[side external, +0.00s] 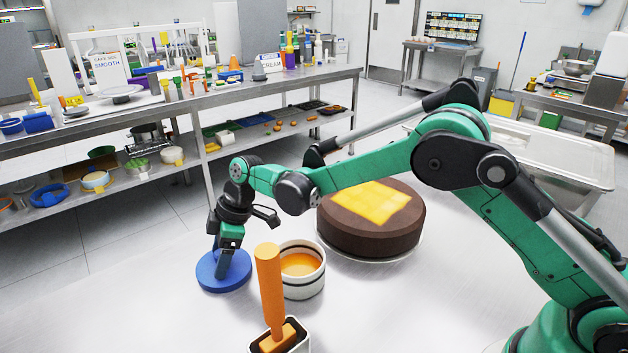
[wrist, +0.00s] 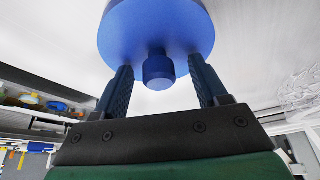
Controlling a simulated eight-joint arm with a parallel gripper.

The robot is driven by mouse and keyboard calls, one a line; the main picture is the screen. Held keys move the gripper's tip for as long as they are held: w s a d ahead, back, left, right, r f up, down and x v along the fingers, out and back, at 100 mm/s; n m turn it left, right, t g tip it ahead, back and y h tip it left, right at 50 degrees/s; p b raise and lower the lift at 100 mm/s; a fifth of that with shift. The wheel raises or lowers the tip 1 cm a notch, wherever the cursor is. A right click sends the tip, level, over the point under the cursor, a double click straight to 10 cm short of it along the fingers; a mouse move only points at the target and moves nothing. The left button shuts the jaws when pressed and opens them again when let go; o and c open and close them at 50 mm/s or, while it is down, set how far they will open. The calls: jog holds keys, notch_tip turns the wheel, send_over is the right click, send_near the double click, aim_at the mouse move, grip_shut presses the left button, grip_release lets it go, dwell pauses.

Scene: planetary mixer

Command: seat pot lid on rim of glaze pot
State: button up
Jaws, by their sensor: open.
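The pot lid is a blue disc (side external: 232,274) with a round knob. It lies on the steel table, left of the glaze pot. The glaze pot (side external: 314,284) is white with dark bands and stands open, with orange glaze inside. My gripper (side external: 219,262) points down over the lid. In the wrist view, the lid (wrist: 125,30) fills the top and its knob (wrist: 158,70) sits between my two fingers (wrist: 160,88). The fingers are apart, with a gap on each side of the knob. In the side view my fingers hide the knob.
An orange-handled tool (side external: 270,290) stands in a holder (side external: 281,343) in front of the pot. A brown cake with a yellow top (side external: 370,237) sits behind and right of the pot. The table left of the lid is clear. A cluttered steel workbench (side external: 270,88) stands behind.

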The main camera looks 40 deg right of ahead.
grip_shut()
jog(key=shift+r, duration=0.1)
notch_tip(320, 180, up, 19)
jog(key=s+d+f, duration=0.7)
jog(key=s+d, duration=0.2)
jog(key=s, duration=0.1)
jog(key=shift+f, duration=0.35)
